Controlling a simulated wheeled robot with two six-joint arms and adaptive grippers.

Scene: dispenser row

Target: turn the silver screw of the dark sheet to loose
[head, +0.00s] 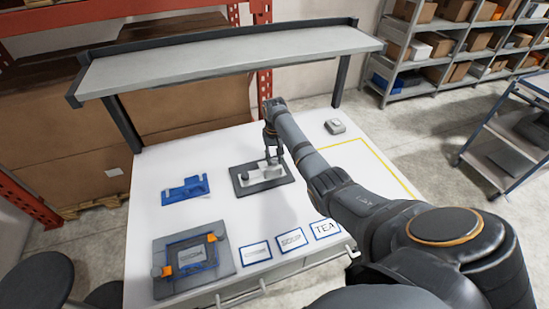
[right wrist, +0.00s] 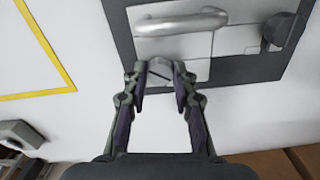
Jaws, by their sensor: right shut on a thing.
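The dark sheet (head: 243,190) lies on the white table, and a light grey plate with a handle (right wrist: 182,22) is on it. A dark knob (right wrist: 278,30) stands at one side of that plate in the right wrist view. The silver screw (right wrist: 160,67) is a rounded head with a dark slot at the plate's edge. My right gripper (head: 273,158) reaches down over the sheet. In the right wrist view its fingers (right wrist: 160,84) are on both sides of the screw head, shut on it. The screw is hidden by the gripper in the head view. My left gripper is out of view.
A blue fixture (head: 184,190) lies left of the sheet. A grey board (head: 222,284) with a blue frame and orange clamps is at front left. Several blue-edged labels (head: 290,240) lie along the front. A small grey box (head: 335,126) sits behind right. A raised shelf (head: 230,60) spans the back.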

